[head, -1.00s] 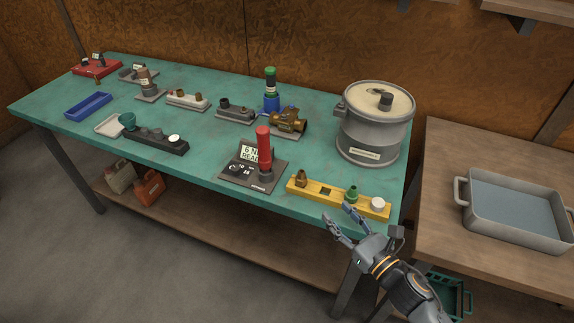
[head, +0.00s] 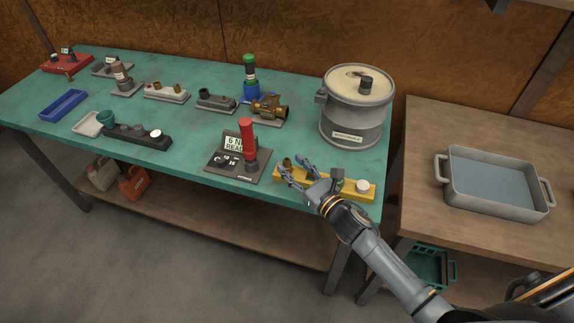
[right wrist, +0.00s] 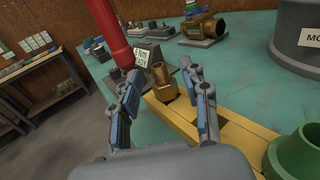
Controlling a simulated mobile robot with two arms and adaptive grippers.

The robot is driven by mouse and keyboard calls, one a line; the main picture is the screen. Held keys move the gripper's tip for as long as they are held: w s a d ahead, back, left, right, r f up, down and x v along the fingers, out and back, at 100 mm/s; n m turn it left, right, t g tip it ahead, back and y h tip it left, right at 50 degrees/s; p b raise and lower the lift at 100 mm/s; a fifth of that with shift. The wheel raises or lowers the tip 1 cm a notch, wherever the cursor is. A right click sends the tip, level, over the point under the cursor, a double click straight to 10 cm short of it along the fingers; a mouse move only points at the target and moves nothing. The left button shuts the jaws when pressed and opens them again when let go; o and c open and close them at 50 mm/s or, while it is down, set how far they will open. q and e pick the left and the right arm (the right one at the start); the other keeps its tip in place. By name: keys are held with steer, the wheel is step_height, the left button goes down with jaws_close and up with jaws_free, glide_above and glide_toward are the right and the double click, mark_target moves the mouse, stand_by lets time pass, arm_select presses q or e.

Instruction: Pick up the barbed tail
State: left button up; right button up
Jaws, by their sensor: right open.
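A small brass fitting (head: 287,162), which looks like the barbed tail, stands at the left end of a yellow holder (head: 318,184) on the green bench's front edge. In the right wrist view the brass fitting (right wrist: 160,84) has a wide base and narrower top. My right gripper (head: 291,169) is open, with its fingers over the holder's left part. In the right wrist view, the open fingers (right wrist: 163,88) lie left and right of the fitting, which appears between and beyond them. I see no contact. My left gripper is not in view.
A red-handled tool (head: 249,142) stands upright on a dark base just left of the holder. A green fitting (right wrist: 292,150) and a white cap (head: 362,186) share the holder. A big grey pot (head: 355,120) stands behind. A tray (head: 497,205) sits on the right table.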

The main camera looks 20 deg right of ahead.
mark_target(289, 163)
steer(key=x, duration=0.2)
steer(key=shift+w+a+r, duration=0.1)
steer(key=shift+w+a, duration=0.05)
steer(key=shift+w, duration=0.15)
steer(key=shift+w+a, duration=0.1)
steer(key=shift+w, duration=0.2)
steer(key=shift+s, duration=0.1)
steer(key=shift+c, duration=0.5)
jaws_close()
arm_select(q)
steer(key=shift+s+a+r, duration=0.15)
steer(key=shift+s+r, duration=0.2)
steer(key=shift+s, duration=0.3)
